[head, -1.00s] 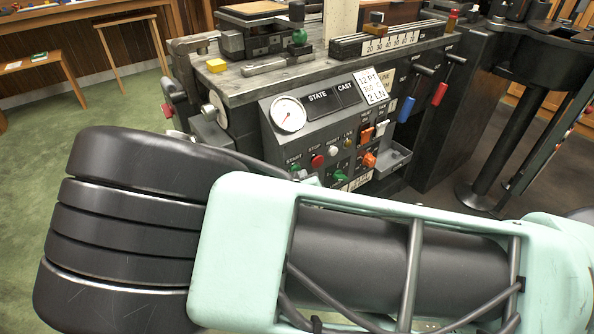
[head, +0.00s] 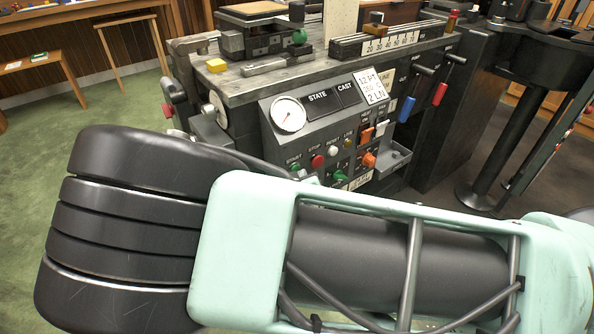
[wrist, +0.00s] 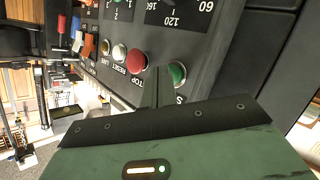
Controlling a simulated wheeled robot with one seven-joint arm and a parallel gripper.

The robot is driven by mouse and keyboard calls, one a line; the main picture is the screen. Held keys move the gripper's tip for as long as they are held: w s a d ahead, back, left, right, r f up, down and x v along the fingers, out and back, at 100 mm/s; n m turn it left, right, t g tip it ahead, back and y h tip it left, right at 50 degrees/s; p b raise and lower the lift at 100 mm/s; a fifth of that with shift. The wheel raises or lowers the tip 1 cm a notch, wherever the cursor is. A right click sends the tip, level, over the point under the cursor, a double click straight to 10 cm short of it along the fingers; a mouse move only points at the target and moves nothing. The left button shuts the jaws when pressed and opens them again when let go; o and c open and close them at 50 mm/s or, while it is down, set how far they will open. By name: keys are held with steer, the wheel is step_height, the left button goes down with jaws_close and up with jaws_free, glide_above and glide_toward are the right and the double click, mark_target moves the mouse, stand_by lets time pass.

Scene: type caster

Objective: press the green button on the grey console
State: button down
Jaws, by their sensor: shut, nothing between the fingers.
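The grey console (head: 309,115) stands in the middle of the head view, with a sloped front panel. Its green button (head: 295,168), labelled START, is at the panel's lower left, just above my arm. In the wrist view the green button (wrist: 177,73) sits just right of the fingertips, partly covered by them. My gripper (wrist: 157,75) is shut and empty, its tips close to the panel between the red button and the green one. I cannot tell whether the tips touch the green button. The gripper is hidden behind my arm in the head view.
The red STOP button (wrist: 136,61) is just left of my fingertips in the wrist view. Other buttons and orange switches (head: 369,159) lie farther right on the panel in the head view. A small tray (head: 398,157) juts out at the panel's right.

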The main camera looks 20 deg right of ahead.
steer(key=shift+w+a, duration=0.15)
steer(key=shift+w, duration=0.2)
steer(key=shift+s, duration=0.1)
steer(key=shift+s+p, duration=0.3)
stand_by(0.3)
steer(key=s+d+p, duration=0.1)
steer(key=s+d, duration=0.1)
steer(key=s, duration=0.3)
steer(key=shift+s, duration=0.4)
stand_by(0.6)
